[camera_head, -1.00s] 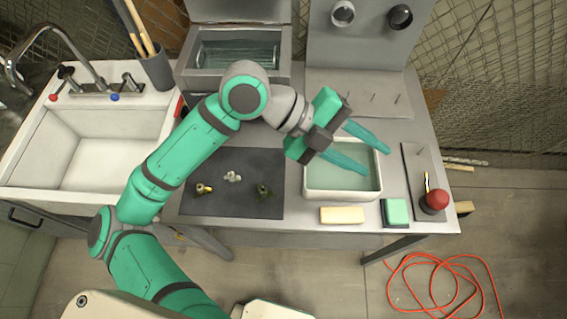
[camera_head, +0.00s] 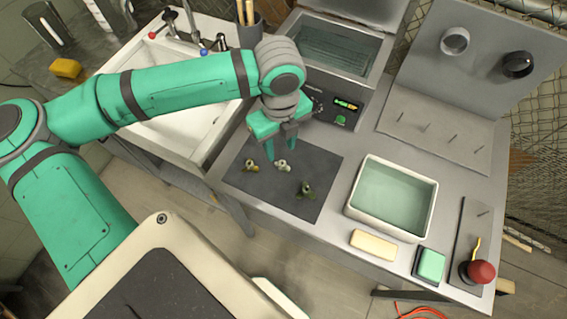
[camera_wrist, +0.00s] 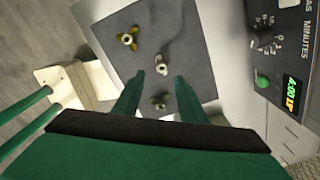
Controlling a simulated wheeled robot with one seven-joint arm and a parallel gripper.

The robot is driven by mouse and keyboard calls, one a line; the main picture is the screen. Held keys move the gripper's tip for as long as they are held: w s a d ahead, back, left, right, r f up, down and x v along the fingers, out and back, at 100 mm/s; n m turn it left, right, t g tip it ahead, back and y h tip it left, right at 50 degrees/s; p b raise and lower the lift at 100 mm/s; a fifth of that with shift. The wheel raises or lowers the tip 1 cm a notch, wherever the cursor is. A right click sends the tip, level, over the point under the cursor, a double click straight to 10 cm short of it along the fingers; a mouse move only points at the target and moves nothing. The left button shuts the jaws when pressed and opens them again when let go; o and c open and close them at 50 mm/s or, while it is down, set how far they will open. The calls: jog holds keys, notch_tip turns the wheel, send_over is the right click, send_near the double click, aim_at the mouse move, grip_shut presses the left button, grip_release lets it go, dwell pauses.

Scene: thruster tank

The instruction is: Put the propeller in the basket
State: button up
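Three small propellers lie on a dark mat (camera_head: 245,184): a brassy one (camera_head: 251,165) at left, a pale one (camera_head: 283,166) in the middle and a dark olive one (camera_head: 306,189) at right. My gripper (camera_head: 281,157) points down over the mat, near the pale and brassy ones. In the wrist view my gripper (camera_wrist: 160,77) is open, with the pale propeller (camera_wrist: 161,67) showing between its fingertips and nothing held.
A white tub of liquid (camera_head: 431,215) stands right of the mat.

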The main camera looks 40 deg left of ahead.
aim_at(282, 165)
jog(key=shift+w+d+f, duration=0.1)
jog(key=shift+w+f, duration=0.05)
jog(key=shift+f, duration=1.85)
jog(key=shift+w+d+f, duration=0.1)
jog(key=shift+f, duration=1.85)
jog(key=shift+s+a, duration=0.1)
jog(key=shift+c, duration=0.4)
grip_shut()
